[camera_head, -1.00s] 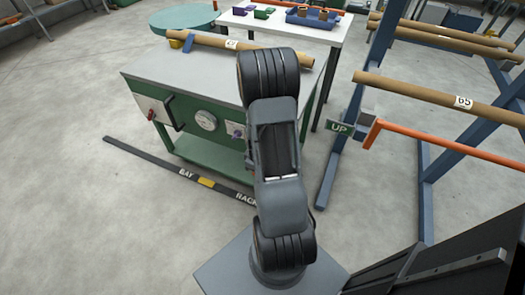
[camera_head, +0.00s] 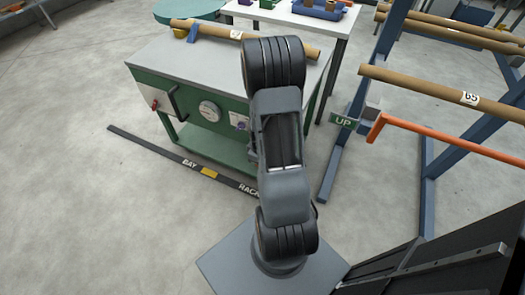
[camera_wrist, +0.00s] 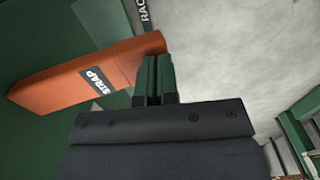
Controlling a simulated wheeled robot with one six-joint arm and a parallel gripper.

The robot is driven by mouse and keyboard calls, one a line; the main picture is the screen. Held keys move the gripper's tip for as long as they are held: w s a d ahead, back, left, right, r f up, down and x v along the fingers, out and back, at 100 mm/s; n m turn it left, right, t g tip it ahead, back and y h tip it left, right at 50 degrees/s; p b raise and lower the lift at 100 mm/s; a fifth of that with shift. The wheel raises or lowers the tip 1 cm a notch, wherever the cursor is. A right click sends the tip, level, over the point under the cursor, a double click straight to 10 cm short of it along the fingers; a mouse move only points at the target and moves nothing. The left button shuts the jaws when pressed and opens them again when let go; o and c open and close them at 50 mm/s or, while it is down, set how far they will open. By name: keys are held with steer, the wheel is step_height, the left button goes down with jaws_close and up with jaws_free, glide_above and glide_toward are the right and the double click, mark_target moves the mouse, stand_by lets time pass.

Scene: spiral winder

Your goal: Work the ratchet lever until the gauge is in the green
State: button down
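A round white gauge (camera_head: 209,111) is on the front of the green bench (camera_head: 190,90) in the head view; its needle and green zone are too small to read. A dark handle on a red and white plate (camera_head: 157,98) is left of it. I cannot tell which part is the ratchet lever. In the wrist view, my gripper (camera_wrist: 160,72) has its two green fingers together, with nothing seen between them. An orange piece marked STRAP (camera_wrist: 85,75) lies just left of the fingertips; I cannot tell if they touch. My arm hides the gripper in the head view.
A cardboard tube (camera_head: 270,43) lies on the bench. A blue rack (camera_head: 425,185) with tubes stands right, near an orange bar (camera_head: 450,141) and a green UP sign (camera_head: 344,122). A floor strip (camera_head: 150,146) crosses before the bench. Floor at left is clear.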

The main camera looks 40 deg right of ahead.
steer(key=s+a+r+p, duration=0.1)
steer(key=a+r+p, duration=0.2)
steer(key=r, duration=0.9)
steer(key=shift+s+a+r, duration=0.2)
steer(key=shift+a, duration=0.05)
stand_by(0.4)
